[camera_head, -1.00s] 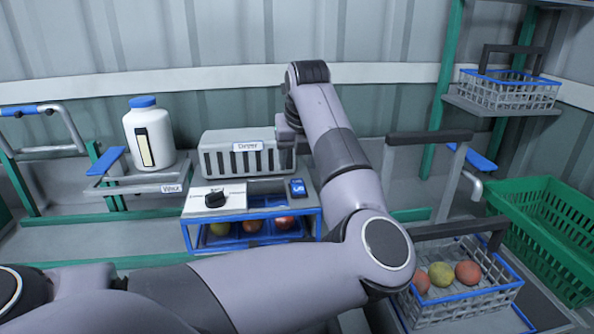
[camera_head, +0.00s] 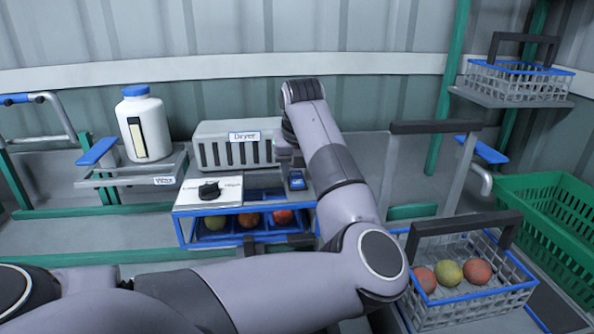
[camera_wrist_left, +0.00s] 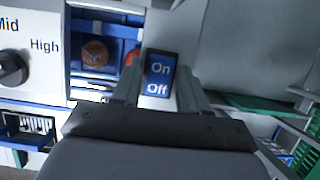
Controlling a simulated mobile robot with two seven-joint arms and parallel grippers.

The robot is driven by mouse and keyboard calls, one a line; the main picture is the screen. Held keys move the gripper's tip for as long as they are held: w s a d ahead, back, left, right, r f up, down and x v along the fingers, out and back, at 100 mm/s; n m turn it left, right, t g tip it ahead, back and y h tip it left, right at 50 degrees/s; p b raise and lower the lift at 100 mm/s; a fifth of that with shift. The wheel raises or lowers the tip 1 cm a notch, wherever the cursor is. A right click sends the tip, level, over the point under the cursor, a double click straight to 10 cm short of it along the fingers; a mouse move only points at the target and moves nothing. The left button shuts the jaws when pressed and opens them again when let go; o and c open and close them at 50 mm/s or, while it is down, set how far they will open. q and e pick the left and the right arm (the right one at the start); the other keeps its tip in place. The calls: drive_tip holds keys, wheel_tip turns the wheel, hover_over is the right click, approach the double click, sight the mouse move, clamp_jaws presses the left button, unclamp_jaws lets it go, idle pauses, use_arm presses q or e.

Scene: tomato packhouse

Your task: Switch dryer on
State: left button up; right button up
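The dryer (camera_head: 212,155) is a grey slatted box with a "Dryer" label, above a blue-framed bay. Its dark blue rocker switch (camera_head: 297,180) is at the right end of the white dial panel. In the left wrist view the switch (camera_wrist_left: 160,75) reads "On" at the top and "Off" at the bottom. I cannot tell which half is pressed. My left gripper (camera_head: 287,160) hangs beside the dryer's right end, just above the switch. In the wrist view its fingers (camera_wrist_left: 160,62) are apart, one on each side of the switch; contact is unclear. My right gripper is not in view.
A black dial knob (camera_head: 209,190) sits left of the switch, with fruit in the blue bay (camera_head: 180,228) below. A white wax jug (camera_head: 145,125) stands left. A wire basket of fruit (camera_head: 455,312) and a green crate (camera_head: 550,225) are right.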

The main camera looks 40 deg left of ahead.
use_arm(q)
drive_tip(key=c, duration=0.6)
drive_tip(key=shift+w+a+r+g+h+p, duration=0.15)
drive_tip(key=shift+g+h+p, duration=0.15)
drive_tip(key=shift+h+p, duration=0.2)
drive_tip(key=shift+w+a+r+g+h+p, duration=0.1)
drive_tip(key=shift+g+h+p, duration=0.2)
drive_tip(key=shift+h+p, duration=0.15)
drive_tip(key=shift+c, duration=0.2)
drive_tip(key=shift+w+a+f+g+h+p, duration=0.1)
drive_tip(key=shift+a+f+g+h+p, duration=0.05)
drive_tip(key=shift+g+h+p, duration=0.5)
drive_tip(key=shift+a+f+g+h, duration=0.15)
drive_tip(key=shift+g+h, duration=0.1)
drive_tip(key=shift+h, duration=0.15)
drive_tip(key=o, duration=1.1)
drive_tip(key=shift+c, duration=0.2)
